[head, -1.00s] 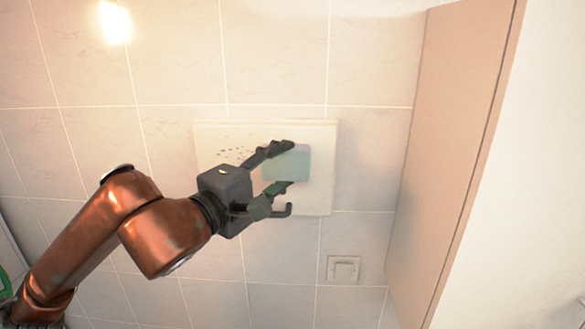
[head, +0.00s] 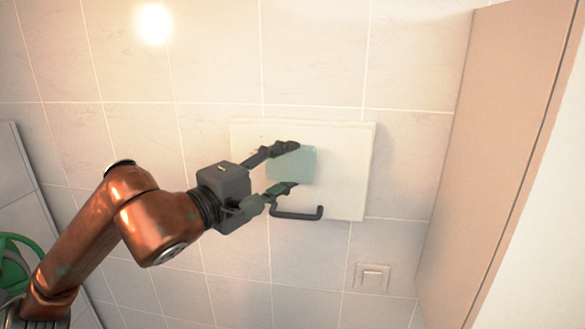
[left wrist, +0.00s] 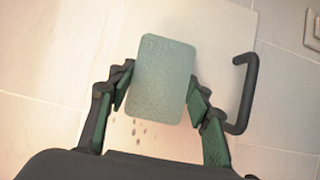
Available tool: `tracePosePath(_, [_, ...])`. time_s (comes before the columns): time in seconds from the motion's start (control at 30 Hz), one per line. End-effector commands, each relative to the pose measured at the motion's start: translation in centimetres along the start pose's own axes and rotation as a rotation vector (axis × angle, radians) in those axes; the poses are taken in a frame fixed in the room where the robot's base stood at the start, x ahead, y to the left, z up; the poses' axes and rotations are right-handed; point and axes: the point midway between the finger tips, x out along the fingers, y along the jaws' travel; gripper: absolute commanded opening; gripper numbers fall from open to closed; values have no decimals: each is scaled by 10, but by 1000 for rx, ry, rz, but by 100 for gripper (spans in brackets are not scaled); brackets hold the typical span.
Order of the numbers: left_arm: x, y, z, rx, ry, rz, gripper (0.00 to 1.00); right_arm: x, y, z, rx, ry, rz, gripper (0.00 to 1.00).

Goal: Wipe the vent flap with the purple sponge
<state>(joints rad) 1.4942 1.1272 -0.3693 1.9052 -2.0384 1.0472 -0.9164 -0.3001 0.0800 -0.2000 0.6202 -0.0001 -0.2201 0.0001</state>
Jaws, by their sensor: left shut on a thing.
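The vent flap (head: 345,180) is a pale square panel on the tiled wall, with a dark bar handle (head: 298,214) at its lower edge. My left gripper (head: 290,168) is shut on a sponge (head: 305,165), which looks grey-green, not purple. The sponge lies in front of the flap's middle, seemingly flat against it; exact contact is hard to tell. In the left wrist view the sponge (left wrist: 162,85) sits between both fingers, and a few dark specks (left wrist: 138,130) show on the flap below it. The handle (left wrist: 242,95) is at its right. My right gripper is not in view.
A beige partition (head: 490,140) stands out from the wall at the right. A light switch (head: 372,277) is below the flap. A green round object (head: 14,255) and a grey panel (head: 20,185) are at the far left. The wall around the flap is bare tile.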

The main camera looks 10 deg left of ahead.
Motion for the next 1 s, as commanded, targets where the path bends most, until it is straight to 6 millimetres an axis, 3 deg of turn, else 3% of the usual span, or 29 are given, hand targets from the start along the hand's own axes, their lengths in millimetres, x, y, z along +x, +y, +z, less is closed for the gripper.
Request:
tracePosePath(0.2, [-8,0,-18,-2,3,-1,26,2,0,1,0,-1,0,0])
tracePosePath(1.0, [-28,0,-54,-1,3,0,26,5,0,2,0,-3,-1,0])
